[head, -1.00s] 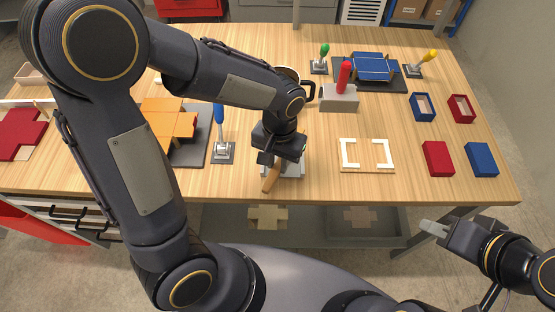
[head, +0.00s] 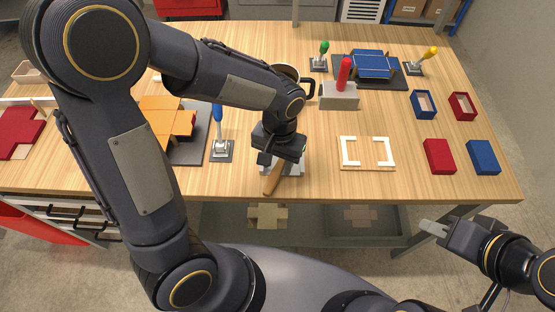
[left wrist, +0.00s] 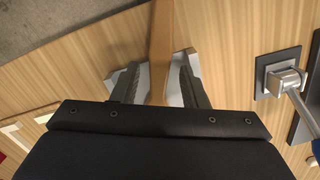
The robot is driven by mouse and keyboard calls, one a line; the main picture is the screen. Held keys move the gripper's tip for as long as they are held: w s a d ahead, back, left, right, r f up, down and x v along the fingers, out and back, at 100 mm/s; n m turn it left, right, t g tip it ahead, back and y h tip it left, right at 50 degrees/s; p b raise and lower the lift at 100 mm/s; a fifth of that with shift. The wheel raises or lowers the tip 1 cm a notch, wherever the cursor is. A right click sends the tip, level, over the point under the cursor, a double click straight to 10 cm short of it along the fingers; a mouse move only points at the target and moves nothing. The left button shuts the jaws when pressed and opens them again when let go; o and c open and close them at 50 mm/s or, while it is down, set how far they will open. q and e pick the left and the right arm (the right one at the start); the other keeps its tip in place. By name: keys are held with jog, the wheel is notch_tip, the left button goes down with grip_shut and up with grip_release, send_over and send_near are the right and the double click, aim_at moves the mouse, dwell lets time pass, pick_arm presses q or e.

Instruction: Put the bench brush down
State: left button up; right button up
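The bench brush shows as a wooden handle (head: 272,180) at the table's front edge, below my left gripper (head: 277,158). In the left wrist view the handle (left wrist: 160,45) runs between the two fingers of my left gripper (left wrist: 158,72). Gaps show on both sides of it, so the fingers look open around it. The brush head and bristles are hidden by the gripper.
A blue-handled clamp (head: 220,140) stands left of the gripper. A board with white corner pieces (head: 367,168) lies to the right. A grey block with a red handle (head: 340,95) stands behind. Red (head: 439,156) and blue boxes (head: 482,157) are at the right.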

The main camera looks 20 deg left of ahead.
aim_at(278, 165)
pick_arm(q)
jog(key=shift+a+r, duration=0.1)
jog(key=shift+r, duration=0.05)
notch_tip(278, 165, up, 13)
jog(key=p, duration=0.2)
jog(key=s+a+n+t+h, duration=0.2)
jog(key=s+a+t, duration=0.4)
jog(key=s, duration=0.5)
jog(key=shift+s+a+n+t+h, duration=0.35)
jog(key=shift+a+h, duration=0.55)
jog(key=shift+a, duration=0.35)
jog(key=shift+a+r, duration=0.1)
jog(key=shift+r, duration=0.05)
